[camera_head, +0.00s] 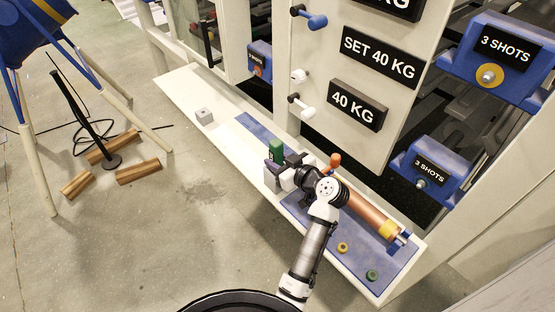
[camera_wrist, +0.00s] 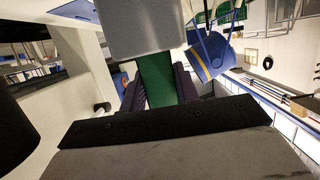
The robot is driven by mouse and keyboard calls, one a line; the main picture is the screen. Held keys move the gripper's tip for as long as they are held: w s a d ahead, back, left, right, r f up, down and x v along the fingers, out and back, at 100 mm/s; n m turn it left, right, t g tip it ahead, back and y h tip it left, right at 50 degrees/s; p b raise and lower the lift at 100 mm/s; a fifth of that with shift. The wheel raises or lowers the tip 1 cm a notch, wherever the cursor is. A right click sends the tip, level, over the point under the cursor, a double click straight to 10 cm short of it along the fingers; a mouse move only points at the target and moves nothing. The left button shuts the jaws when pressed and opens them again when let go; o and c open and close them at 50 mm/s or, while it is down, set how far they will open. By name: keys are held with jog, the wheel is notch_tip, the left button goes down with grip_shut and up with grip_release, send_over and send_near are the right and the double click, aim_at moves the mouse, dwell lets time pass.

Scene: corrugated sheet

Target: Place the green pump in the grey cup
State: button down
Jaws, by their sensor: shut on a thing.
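The green pump (camera_head: 276,149) stands upright at the end of my gripper (camera_head: 281,166) in the head view. In the wrist view the green pump (camera_wrist: 156,80) shows between the two dark fingers of my gripper (camera_wrist: 158,88), which is shut on it. A grey block-like cup (camera_head: 270,181) is just below the pump in the head view. In the wrist view the grey cup (camera_wrist: 140,28) covers the pump's far end. I cannot tell whether that end is inside the cup or only behind its wall.
A small grey block (camera_head: 204,116) lies farther left on the cream ledge (camera_head: 185,91). An orange-topped piece (camera_head: 335,160) and a copper cylinder (camera_head: 368,213) are right of my gripper. A yellow ring (camera_head: 342,248) and a green ring (camera_head: 372,275) lie on the blue mat. The cabinet wall rises behind.

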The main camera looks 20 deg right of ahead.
jog(key=shift+f, duration=0.1)
jog(key=c, duration=1)
grip_release()
jog(key=shift+c, duration=0.2)
jog(key=b+v, duration=0.2)
jog(key=v, duration=1)
